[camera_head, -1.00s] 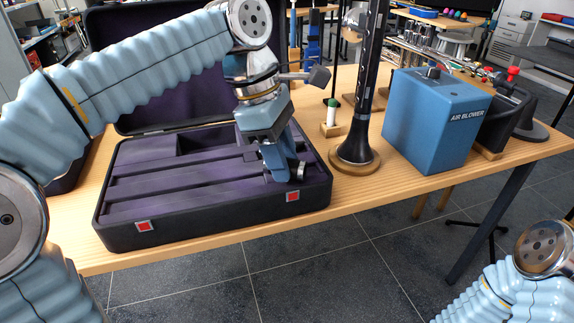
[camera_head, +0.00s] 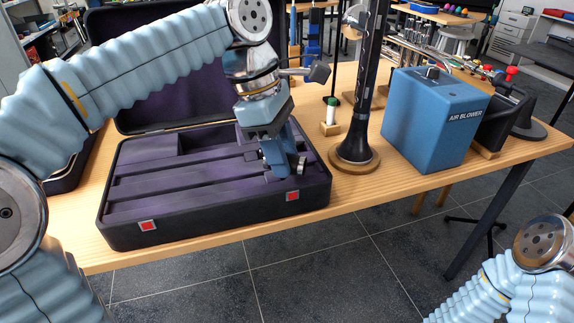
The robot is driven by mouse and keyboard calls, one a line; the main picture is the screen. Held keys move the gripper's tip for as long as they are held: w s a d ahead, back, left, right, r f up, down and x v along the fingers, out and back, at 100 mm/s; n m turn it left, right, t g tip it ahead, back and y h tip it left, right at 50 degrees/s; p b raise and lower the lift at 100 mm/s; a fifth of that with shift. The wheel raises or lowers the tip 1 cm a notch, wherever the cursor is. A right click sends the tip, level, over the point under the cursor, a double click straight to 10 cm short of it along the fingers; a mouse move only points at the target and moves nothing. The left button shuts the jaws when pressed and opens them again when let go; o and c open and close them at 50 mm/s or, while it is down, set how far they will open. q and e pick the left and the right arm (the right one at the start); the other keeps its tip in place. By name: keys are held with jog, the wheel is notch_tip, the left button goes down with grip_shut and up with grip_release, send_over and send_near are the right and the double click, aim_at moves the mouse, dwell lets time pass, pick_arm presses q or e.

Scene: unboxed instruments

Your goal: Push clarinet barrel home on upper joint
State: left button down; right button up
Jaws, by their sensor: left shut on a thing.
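My left gripper (camera_head: 283,166) points down over the right end of the open instrument case (camera_head: 190,232). It is shut on a small dark piece with silvery ends (camera_head: 302,167), which looks like the clarinet barrel. The fingers cover most of it. A black clarinet body with silver keys (camera_head: 366,80) stands upright to the right, its flared bell on a round wooden base. Its top is outside the view. I cannot pick out the upper joint separately. The held piece is apart from the standing clarinet. My right gripper is out of view; only part of my right arm shows at lower right.
A blue air blower box (camera_head: 435,118) stands right of the clarinet. A small green-topped bottle (camera_head: 331,110) sits in a wooden block behind the case. A dark stand (camera_head: 505,125) is at the table's right end. The wooden table's front edge (camera_head: 250,235) is bare.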

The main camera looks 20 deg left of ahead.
aim_at(291, 156)
pick_arm(q)
jog(key=shift+r+p, duration=1.6)
jog(key=shift+r, duration=0.6)
